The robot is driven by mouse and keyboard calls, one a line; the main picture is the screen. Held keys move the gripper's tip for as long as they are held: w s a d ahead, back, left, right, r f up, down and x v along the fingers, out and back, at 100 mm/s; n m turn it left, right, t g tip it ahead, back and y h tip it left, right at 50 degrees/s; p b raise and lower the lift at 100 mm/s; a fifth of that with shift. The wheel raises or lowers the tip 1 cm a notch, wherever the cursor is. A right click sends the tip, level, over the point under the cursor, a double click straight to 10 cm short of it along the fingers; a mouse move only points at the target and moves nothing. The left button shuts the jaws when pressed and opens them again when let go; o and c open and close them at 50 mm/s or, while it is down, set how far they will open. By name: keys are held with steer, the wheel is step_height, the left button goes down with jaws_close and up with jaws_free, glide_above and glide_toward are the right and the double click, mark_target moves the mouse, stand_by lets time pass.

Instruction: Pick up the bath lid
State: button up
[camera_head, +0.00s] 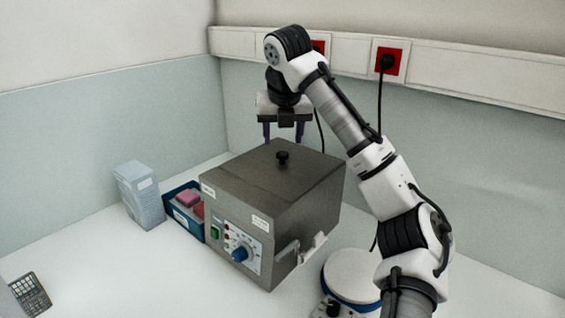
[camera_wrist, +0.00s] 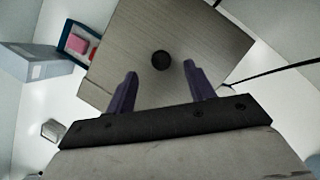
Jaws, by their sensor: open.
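The bath lid (camera_head: 258,171) is a grey metal cover with a black knob (camera_head: 282,157) in its middle, lying on top of the boxy bath (camera_head: 231,232). In the wrist view the lid (camera_wrist: 135,40) shows from above, with its round black knob (camera_wrist: 161,60) ahead of and between my fingers. My gripper (camera_head: 284,137) is open and empty, pointing down above the back part of the lid, apart from the knob. Its two dark purple fingers also show in the wrist view (camera_wrist: 160,68), spread well apart.
A blue box (camera_head: 172,214) with pink items stands left of the bath, beside a pale blue-grey carton (camera_head: 139,194). A round-topped device (camera_head: 352,275) stands at front right. A dark rack (camera_head: 31,294) is at front left. Red sockets (camera_head: 390,61) and cables are on the back wall.

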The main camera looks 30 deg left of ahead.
mark_target(282, 153)
steer(key=p+x, duration=0.1)
steer(key=x, duration=0.4)
steer(key=shift+s+d+f+p, duration=0.1)
steer(key=shift+d+p, duration=0.05)
steer(key=shift+p, duration=0.2)
steer(key=c, duration=1)
step_height(282, 153, up, 22)
steer(key=p, duration=0.2)
steer(key=shift+p, duration=0.35)
